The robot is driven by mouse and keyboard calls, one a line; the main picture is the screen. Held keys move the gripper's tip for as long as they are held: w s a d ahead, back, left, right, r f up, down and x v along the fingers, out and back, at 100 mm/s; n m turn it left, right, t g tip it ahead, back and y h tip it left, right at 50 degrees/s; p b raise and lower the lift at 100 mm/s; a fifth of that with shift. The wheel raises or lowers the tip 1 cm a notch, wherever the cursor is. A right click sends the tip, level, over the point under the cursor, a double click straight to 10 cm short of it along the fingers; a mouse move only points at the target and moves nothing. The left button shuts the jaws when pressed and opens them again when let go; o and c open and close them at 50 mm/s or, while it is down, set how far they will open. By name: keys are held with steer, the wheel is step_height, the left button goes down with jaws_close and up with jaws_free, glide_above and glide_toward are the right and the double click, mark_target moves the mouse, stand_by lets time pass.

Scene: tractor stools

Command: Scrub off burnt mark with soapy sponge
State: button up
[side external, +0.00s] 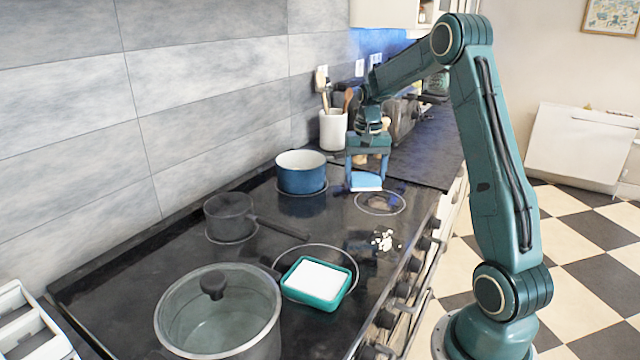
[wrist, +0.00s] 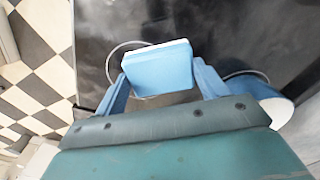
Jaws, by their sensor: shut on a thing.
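My gripper (side external: 367,174) is shut on a blue sponge (side external: 366,181) with a pale face. It holds the sponge over the back right of the black hob, beside the blue pot; I cannot tell whether it touches the glass. In the wrist view the sponge (wrist: 158,70) sits between both fingers. A dark patch with white bits (side external: 384,240) lies on the hob nearer the camera; whether this is the burnt mark is unclear. A teal tray (side external: 320,303) with a flat white filling stands on the front burner ring, well apart from my gripper.
A blue pot (side external: 302,178) stands just left of my gripper. A small dark saucepan (side external: 230,217) and a large glass-lidded pot (side external: 218,325) stand on the left side of the hob. A white utensil crock (side external: 333,131) stands behind. Knobs line the front edge.

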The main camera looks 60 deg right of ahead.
steer(key=shift+m, duration=0.6)
steer(key=s+d, duration=0.1)
steer(key=d, duration=0.1)
steer(key=s+d, duration=0.2)
steer(key=shift+s+f, duration=0.1)
steer(key=shift+s, duration=0.1)
steer(key=shift+a, duration=0.1)
